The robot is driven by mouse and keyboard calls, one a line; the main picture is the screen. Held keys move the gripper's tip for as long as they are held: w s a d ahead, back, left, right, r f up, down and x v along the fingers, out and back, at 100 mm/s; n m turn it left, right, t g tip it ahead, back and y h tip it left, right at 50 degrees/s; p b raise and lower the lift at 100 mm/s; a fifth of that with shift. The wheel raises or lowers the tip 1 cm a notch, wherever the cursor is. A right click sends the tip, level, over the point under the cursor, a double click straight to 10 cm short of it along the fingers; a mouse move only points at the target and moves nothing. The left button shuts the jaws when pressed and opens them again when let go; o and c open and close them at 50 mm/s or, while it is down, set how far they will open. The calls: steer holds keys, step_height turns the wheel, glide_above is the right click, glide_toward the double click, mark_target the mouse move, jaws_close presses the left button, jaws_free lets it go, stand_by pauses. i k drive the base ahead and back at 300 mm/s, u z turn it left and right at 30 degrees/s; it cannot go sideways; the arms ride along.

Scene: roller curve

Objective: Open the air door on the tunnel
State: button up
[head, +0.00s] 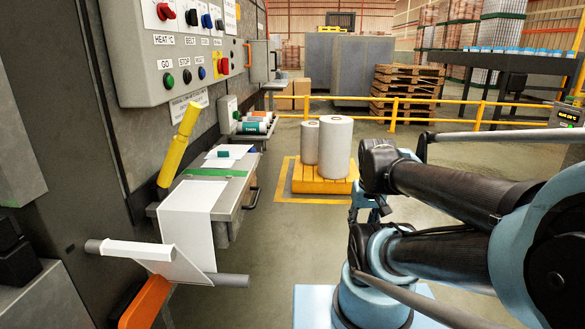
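The grey machine body (72,110) on the left carries a control box (178,50) with knobs and buttons labelled HEAT °C, BELT, GO and STOP. I cannot pick out a part that is clearly the air door. A yellow bar (179,146) slants up over the front ledge. My arm, black and light blue, fills the right side. A blue and dark part near its end (371,203) may be my gripper, but the arm links partly hide it and its fingers cannot be made out.
White film (188,222) hangs over the ledge to a roller at the lower left, beside an orange part (146,302). White rolls (336,148) stand on a yellow pallet (322,186). Yellow railing (420,122) and wooden pallets (405,95) lie behind. Floor between ledge and arm is clear.

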mark_target(241, 66)
steer(key=z, duration=0.2)
steer(key=i, duration=2.15)
steer(key=u, duration=0.45)
steer(key=i, duration=0.95)
steer(key=u, duration=0.3)
